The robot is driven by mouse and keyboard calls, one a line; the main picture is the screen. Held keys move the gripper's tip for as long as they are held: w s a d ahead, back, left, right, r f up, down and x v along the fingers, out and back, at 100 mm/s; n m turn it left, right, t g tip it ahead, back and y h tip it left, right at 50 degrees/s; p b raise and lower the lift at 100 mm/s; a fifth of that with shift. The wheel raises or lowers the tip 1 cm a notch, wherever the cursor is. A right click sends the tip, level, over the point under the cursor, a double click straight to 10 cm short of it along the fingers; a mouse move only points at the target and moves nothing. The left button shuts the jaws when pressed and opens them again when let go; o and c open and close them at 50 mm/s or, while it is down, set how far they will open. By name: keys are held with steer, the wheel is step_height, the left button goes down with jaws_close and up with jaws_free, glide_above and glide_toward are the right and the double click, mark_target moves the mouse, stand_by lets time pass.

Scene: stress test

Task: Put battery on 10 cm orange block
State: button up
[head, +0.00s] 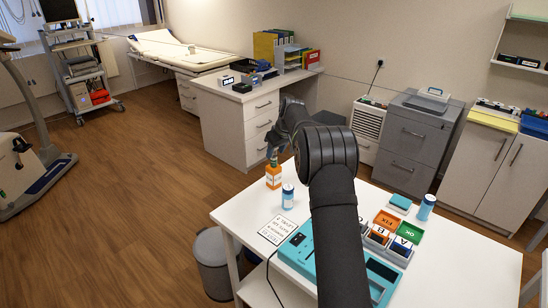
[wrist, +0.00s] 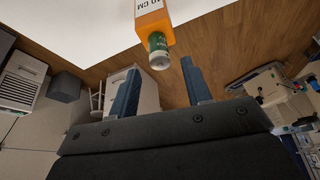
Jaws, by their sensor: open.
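The orange block (head: 273,182) stands at the table's back left corner; its white label reads 10 CM in the wrist view (wrist: 155,28). The green battery (wrist: 157,45) with a silvery end stands upright on top of the block, apparently touching it. In the head view the battery (head: 274,159) is small and partly covered by my gripper (head: 274,148). In the wrist view my gripper (wrist: 160,64) is open, with its two blue-grey fingers on either side of the battery's end and clear gaps beside it.
A blue-and-white can (head: 288,197) stands just right of the block, and another (head: 425,208) at the right. Coloured bins (head: 388,238), a teal device (head: 300,250) and a printed card (head: 276,230) lie on the white table (head: 450,270). The table edge is close to the block.

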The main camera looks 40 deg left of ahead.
mark_target(274, 156)
steer(key=v, duration=0.7)
steer(key=shift+r, duration=0.4)
steer(key=shift+d, duration=0.15)
steer(key=x, duration=1.2)
steer(key=shift+d+f, duration=0.1)
steer(key=shift+f, duration=0.05)
step_height(274, 156, up, 2)
steer(key=shift+r, duration=0.95)
steer(key=shift+f, duration=0.1)
